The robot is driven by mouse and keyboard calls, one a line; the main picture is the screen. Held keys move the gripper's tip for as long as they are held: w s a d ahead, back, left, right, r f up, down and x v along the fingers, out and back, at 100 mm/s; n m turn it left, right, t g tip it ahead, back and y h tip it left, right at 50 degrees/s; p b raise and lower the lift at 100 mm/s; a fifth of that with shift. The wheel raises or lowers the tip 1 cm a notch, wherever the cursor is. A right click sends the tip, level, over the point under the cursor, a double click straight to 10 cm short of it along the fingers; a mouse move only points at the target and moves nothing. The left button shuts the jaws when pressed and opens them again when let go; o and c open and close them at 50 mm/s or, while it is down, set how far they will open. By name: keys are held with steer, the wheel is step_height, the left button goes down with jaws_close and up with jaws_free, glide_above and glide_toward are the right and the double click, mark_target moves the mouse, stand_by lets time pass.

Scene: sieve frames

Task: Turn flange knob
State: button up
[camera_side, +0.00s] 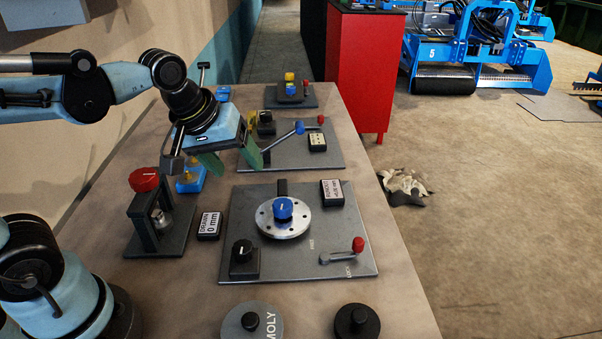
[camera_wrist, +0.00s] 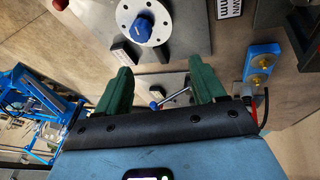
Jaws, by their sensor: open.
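The flange is a round silver disc (camera_side: 296,224) with bolt holes, lying on a grey plate. A blue knob (camera_side: 282,208) with a white mark stands at its centre. In the wrist view the flange (camera_wrist: 157,20) and blue knob (camera_wrist: 139,31) are at the top, beyond the fingertips. My gripper (camera_side: 233,163) has green fingers, spread apart with nothing between them. It is above the table, up and left of the flange in the side view, apart from the knob. The wrist view shows both fingers of my gripper (camera_wrist: 162,70).
The flange's plate (camera_side: 350,225) also bears a black knob (camera_side: 243,257) and a red-tipped lever (camera_side: 357,245). A blue-tipped lever (camera_side: 298,129) rises from the plate behind, near my gripper. A red-knobbed stand (camera_side: 145,180) is at left. Two round black-knobbed pieces are at the front.

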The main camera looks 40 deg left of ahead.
mark_target(281, 203)
steer(key=w+d+n+g, duration=0.45)
steer(key=w+n, duration=0.25)
steer(key=n, duration=1.1)
steer(key=shift+g, duration=0.25)
steer(key=f, duration=0.7)
steer(key=a+f, duration=0.1)
steer(key=f, duration=0.3)
steer(key=shift+w+f, duration=0.15)
steer(key=shift+f, duration=0.05)
steer(key=c, duration=1.1)
steer(key=shift+o, duration=0.2)
steer(key=shift+m, duration=0.4)
